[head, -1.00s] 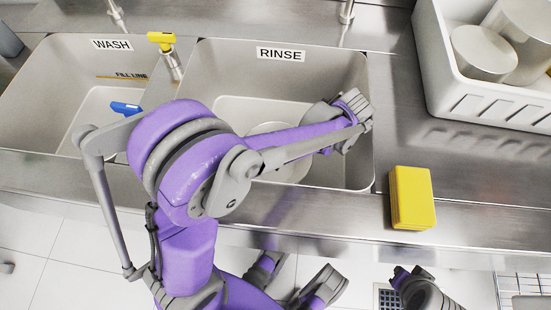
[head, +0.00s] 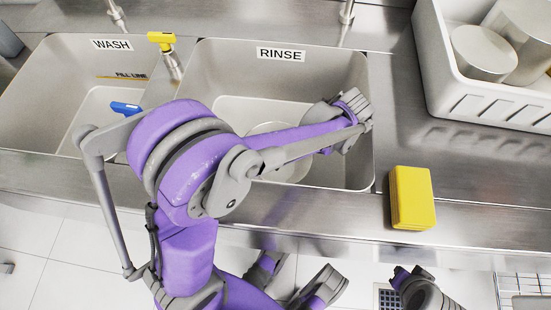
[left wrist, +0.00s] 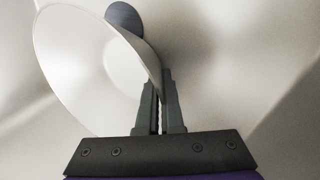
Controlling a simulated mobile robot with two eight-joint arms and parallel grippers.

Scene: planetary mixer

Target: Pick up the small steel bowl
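The small steel bowl (head: 292,168) sits in the rinse basin, partly hidden behind my left arm in the head view. In the left wrist view the bowl (left wrist: 85,70) fills the left side, a pale round wall with its rim reaching the fingers. My left gripper (left wrist: 160,105) has its fingers close together, with the bowl's thin wall between them. In the head view the left fingertips are hidden by the wrist over the basin's right side. My right gripper (head: 403,277) is low at the bottom edge, away from the bowl; its fingers are not clear.
The rinse basin (head: 225,72) walls surround the bowl. The wash basin (head: 50,75), with a blue object (head: 125,108), lies left. A yellow tap handle (head: 160,40) stands between them. A yellow sponge (head: 411,197) lies on the counter. A white crate (head: 480,98) with steel pots stands right.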

